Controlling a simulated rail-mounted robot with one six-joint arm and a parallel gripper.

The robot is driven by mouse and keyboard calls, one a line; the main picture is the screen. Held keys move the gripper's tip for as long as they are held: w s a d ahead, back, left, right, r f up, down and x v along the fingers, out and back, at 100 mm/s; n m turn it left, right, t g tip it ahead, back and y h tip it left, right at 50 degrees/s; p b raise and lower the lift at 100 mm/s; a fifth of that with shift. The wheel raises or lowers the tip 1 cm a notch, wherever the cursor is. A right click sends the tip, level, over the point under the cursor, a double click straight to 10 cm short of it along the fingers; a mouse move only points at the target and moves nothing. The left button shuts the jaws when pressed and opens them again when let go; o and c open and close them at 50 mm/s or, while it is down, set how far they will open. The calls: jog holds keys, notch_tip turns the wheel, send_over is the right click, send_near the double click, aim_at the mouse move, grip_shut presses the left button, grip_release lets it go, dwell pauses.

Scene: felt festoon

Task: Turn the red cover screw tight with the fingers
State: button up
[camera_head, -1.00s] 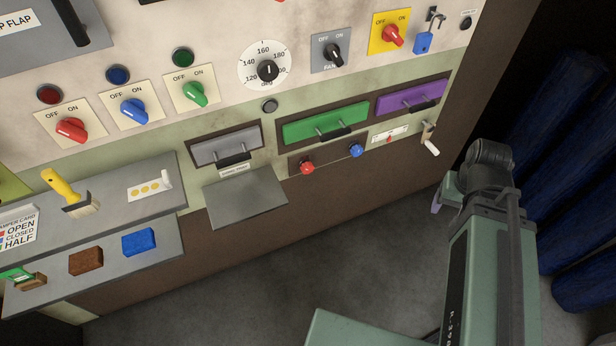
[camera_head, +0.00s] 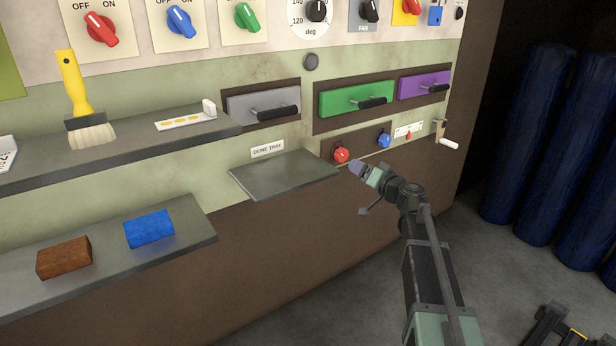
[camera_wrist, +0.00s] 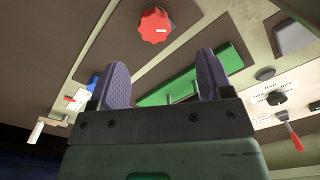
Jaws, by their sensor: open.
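The red cover screw (camera_head: 341,155) is a round red knob on the brown strip below the green drawer. In the wrist view the red knob (camera_wrist: 155,25) shows a lobed rim and a small white mark, ahead of and between my fingers. My gripper (camera_head: 357,168) is just right of and slightly below the knob in the head view. In the wrist view its two purple ribbed fingers (camera_wrist: 162,78) stand apart with nothing between them. The knob is not touched in the wrist view.
A blue knob (camera_head: 384,141) sits right of the red one. The grey DONE TRAY shelf (camera_head: 285,176) juts out at the left. The green drawer (camera_head: 345,98) has a protruding handle above. A white-handled crank (camera_head: 447,143) sticks out at the right.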

aim_at(343, 157)
jog(key=x, duration=0.7)
jog(key=d+x, duration=0.1)
jog(key=x, duration=0.2)
jog(key=shift+w+a, duration=0.2)
jog(key=shift+w, duration=0.35)
jog(key=c, duration=0.9)
jog(key=shift+m, duration=0.3)
jog(key=m, duration=0.7)
jog(key=shift+s+m, duration=0.1)
jog(key=shift+m, duration=0.2)
